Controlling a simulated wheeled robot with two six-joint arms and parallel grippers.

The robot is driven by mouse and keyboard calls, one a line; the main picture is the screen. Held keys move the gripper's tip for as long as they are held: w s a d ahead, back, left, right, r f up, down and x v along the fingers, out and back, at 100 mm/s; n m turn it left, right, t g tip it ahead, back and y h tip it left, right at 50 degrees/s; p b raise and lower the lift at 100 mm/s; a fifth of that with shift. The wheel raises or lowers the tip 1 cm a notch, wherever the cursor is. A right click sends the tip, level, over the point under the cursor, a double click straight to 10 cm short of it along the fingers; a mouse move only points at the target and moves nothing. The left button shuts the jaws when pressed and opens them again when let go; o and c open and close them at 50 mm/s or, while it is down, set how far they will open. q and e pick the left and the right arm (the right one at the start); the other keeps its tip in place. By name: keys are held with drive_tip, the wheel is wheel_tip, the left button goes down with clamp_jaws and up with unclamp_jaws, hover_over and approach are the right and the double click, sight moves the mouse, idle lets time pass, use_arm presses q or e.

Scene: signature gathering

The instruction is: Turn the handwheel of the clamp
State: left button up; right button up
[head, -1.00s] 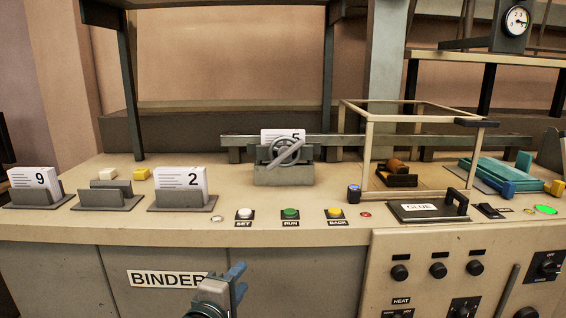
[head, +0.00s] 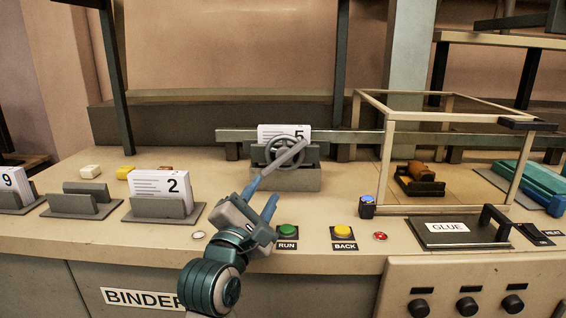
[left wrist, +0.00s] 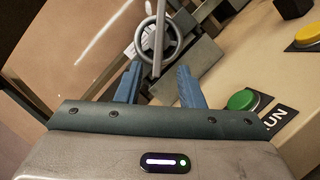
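The clamp (head: 280,179) stands on the bench along a rail and holds a white card stack marked 5 (head: 270,132). Its grey handwheel (head: 285,154) faces me, with a bar across it that slants up to the right. The handwheel also shows in the left wrist view (left wrist: 158,42), just beyond the fingers, with the bar running between them. My left gripper (head: 263,198) is open, with its blue fingers pointing at the clamp. In the head view it is in front of and a little below the wheel; contact is not visible. My right gripper is not in view.
Green RUN (head: 288,230) and yellow BACK (head: 342,232) buttons lie right of my left gripper. Holders with cards marked 2 (head: 160,184) and 9 (head: 12,182) stand left. A glass-sided frame (head: 388,160) and GLUE plate (head: 460,231) are right.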

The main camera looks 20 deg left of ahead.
sight(281, 162)
use_arm(q)
drive_tip(key=x, duration=0.9)
drive_tip(key=shift+w+r+p, duration=0.15)
drive_tip(key=shift+w+p, duration=0.1)
drive_tip(key=shift+p, duration=0.15)
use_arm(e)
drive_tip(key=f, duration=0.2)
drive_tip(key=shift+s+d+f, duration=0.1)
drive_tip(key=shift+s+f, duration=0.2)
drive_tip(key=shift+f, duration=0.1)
use_arm(q)
clamp_jaws()
